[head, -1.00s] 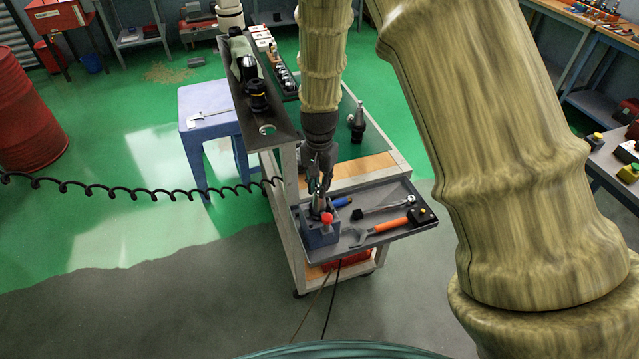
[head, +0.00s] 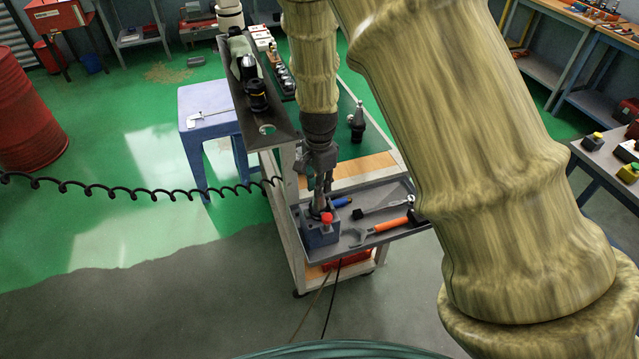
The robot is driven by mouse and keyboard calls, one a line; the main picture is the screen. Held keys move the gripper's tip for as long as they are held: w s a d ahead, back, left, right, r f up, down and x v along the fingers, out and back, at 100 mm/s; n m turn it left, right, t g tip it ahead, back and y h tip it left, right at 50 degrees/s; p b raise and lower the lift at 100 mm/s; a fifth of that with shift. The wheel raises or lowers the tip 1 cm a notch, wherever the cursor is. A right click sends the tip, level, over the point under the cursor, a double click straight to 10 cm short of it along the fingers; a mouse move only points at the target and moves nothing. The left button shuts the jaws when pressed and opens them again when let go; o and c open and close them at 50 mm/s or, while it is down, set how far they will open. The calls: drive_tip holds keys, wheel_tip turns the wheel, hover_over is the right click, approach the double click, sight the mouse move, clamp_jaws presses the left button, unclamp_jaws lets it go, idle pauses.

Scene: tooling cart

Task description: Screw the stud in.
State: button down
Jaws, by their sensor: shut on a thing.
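My gripper (head: 319,190) points down over the blue-grey holding block (head: 320,236) at the near left corner of the cart's tray. A metal tool holder (head: 318,207) seems to stand upright in this block, beside a red knob (head: 327,218). The fingers are closed just above it. The stud is too small and too hidden between the fingers to make out clearly. I cannot tell from this view whether its thread is in the holder.
The tray (head: 398,232) also holds an orange-handled wrench (head: 388,225), a ratchet (head: 385,208) and a blue-handled tool (head: 342,202). A dark shelf (head: 268,128) with tool holders rises at the left. Another holder (head: 357,123) stands behind on the green mat.

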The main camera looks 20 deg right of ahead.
drive_tip(key=m, duration=0.6)
drive_tip(key=c, duration=1.3)
unclamp_jaws()
